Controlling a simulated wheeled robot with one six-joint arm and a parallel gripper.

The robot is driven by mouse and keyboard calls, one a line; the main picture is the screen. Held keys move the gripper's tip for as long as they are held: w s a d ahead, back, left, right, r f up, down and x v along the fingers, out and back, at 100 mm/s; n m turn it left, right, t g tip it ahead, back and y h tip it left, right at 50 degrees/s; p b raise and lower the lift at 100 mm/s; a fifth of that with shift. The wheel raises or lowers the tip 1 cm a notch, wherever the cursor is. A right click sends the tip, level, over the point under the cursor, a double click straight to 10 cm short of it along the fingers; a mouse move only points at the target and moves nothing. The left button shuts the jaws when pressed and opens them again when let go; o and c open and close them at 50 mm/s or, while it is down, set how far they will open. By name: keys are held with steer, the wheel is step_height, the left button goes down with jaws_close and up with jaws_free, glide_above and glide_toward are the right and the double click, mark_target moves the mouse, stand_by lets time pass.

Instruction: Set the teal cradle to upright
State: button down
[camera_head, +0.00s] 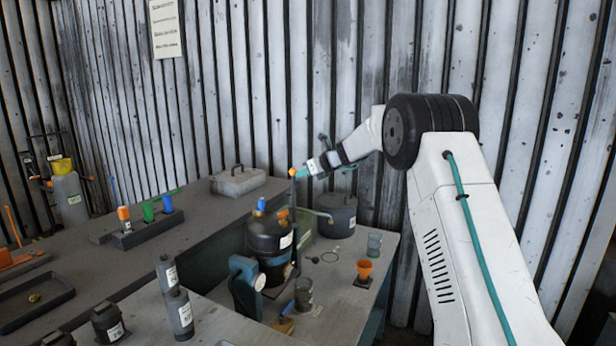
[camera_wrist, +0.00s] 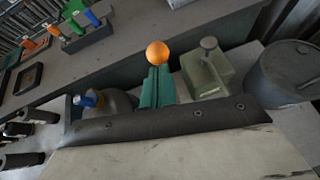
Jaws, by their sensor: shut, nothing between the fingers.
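The teal cradle (camera_head: 243,272) stands on the near bench in the head view, with a white round dial on its side. A black vessel (camera_head: 268,238) with a blue top sits at it; the vessel looks close to upright, but I cannot tell its exact tilt. A dark rod beside the vessel rises to an orange ball (camera_head: 292,172). My gripper (camera_head: 304,171) is at the ball. In the wrist view my teal fingers (camera_wrist: 157,80) are shut and empty, and the orange ball (camera_wrist: 157,53) shows just past their tips. I cannot tell whether they touch it.
A dark lidded pot (camera_head: 336,214) stands behind the vessel. An orange funnel cup (camera_head: 364,269) and a clear beaker (camera_head: 375,244) stand to the right. Grey bottles (camera_head: 179,314) stand at the front left. A grey-green box (camera_wrist: 208,72) is right of my fingers in the wrist view.

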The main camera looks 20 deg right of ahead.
steer(key=shift+w+a+r, duration=0.2)
steer(key=shift+w+a, duration=0.6)
steer(key=shift+w, duration=0.1)
steer(key=shift+d+r, duration=0.1)
steer(key=shift+r, duration=0.1)
